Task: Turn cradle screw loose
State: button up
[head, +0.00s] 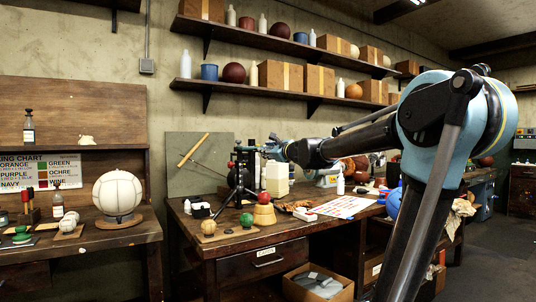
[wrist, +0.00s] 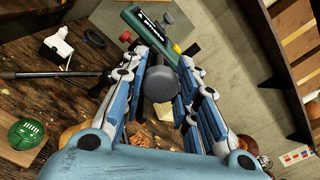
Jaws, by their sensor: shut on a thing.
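A dark grey round knob (wrist: 160,84), which looks like the cradle screw, sits between my fingertips in the wrist view. My gripper (wrist: 161,90) is shut on it, with the blue fingers on either side. In the head view my gripper (head: 264,150) reaches in from the right to the black cradle stand (head: 238,172) on the workbench. The stand is upright on spread legs. My fingers and the small scale hide much of the contact, and the screw's thread cannot be seen.
A dark green tool-like part (wrist: 155,28) lies just beyond the knob, and a black rod (wrist: 50,74) extends left. A green ball (wrist: 26,132) sits close by. The cream container (head: 276,180) stands right of the stand. The wooden bench (head: 225,243) is cluttered.

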jog(key=n, duration=1.3)
jog(key=shift+s+f+n, duration=0.1)
jog(key=shift+f+n, duration=0.05)
jog(key=shift+n, duration=0.25)
jog(key=n, duration=1.2)
jog(key=shift+d+f, duration=0.1)
jog(key=shift+n, duration=0.3)
jog(key=o, duration=1.1)
jog(key=shift+v, duration=5.8)
